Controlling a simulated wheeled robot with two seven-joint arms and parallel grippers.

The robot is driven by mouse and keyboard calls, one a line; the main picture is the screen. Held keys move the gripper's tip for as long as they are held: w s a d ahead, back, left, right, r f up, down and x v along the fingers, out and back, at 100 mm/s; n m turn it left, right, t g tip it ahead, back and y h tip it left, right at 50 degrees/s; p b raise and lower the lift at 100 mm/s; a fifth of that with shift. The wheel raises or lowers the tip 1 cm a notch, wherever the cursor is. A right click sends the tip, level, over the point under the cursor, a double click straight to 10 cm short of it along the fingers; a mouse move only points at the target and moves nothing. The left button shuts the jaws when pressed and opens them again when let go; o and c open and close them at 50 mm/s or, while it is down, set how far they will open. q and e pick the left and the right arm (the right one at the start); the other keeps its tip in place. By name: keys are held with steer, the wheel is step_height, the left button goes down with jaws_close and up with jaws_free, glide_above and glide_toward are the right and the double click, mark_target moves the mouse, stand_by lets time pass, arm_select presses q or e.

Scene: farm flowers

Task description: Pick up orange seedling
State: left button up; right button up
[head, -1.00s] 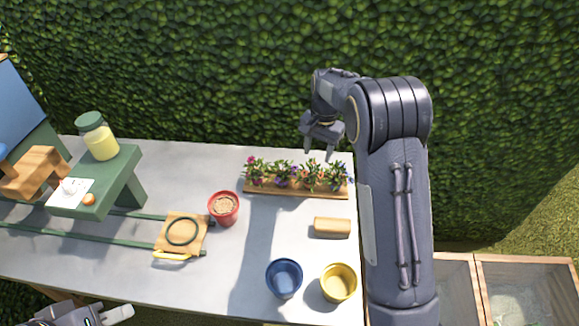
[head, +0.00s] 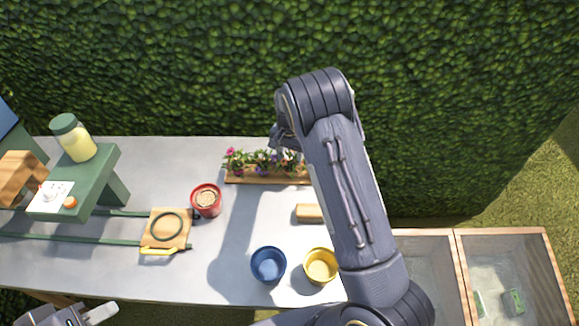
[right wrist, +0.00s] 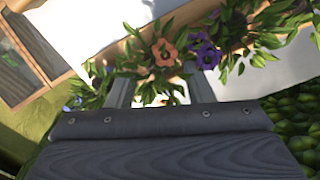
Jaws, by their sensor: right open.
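The orange seedling (right wrist: 163,52) has an orange bloom among green leaves in the right wrist view. My right gripper (right wrist: 158,85) is open, with its two fingers on either side of the leaves below the bloom. Whether the fingers touch the plant is unclear. In the head view my right gripper (head: 284,141) is over the row of flowers in a wooden planter (head: 240,178), partly hidden by my arm. The orange bloom cannot be made out there. My left gripper (head: 90,314) is at the lower left edge, partly cut off.
A purple flower (right wrist: 205,55) grows right beside the orange one. On the table stand a red pot (head: 206,202), a blue pot (head: 268,265), a yellow pot (head: 320,266) and a wooden block (head: 308,213). A green stand (head: 100,180) with a jar (head: 73,138) is at left. A hedge rises behind.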

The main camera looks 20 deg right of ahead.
steer(key=shift+c, duration=0.2)
jaws_close()
